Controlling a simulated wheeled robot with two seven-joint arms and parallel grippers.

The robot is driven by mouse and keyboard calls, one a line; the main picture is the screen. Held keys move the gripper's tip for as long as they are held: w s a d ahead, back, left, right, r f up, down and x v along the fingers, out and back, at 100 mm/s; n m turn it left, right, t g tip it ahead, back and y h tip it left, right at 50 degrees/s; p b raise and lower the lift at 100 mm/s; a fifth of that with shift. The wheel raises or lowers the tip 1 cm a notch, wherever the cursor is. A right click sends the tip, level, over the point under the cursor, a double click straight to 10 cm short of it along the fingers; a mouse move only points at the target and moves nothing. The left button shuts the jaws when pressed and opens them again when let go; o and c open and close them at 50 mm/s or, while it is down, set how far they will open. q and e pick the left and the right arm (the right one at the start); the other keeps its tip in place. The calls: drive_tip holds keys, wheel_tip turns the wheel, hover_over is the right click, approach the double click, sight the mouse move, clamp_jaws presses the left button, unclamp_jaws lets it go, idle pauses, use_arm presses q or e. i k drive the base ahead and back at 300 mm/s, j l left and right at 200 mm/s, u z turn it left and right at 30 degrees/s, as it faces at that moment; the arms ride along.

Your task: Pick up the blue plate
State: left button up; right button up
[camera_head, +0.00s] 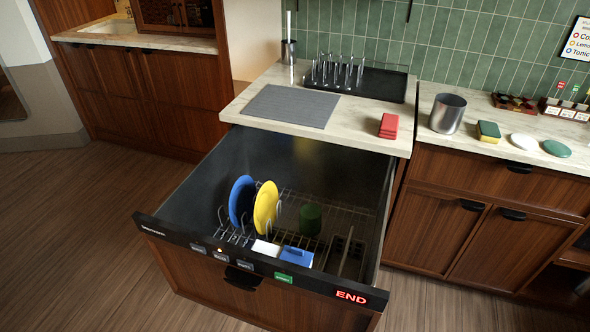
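The blue plate (241,201) stands on edge in the wire rack at the left of the open dishwasher drawer (180,233). A yellow plate (265,207) stands upright just to its right. The blue plate's lower edge is partly hidden by the rack wires. Neither of my grippers is in the head view.
The drawer also holds a green cup (310,219) and a blue-and-white item (296,256). On the counter are a grey mat (290,106), a black drying rack (385,84), a red block (389,126) and a metal cup (447,113). The floor left of the drawer is clear.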

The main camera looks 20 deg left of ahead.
sight(242, 193)
drive_tip(key=u, duration=0.85)
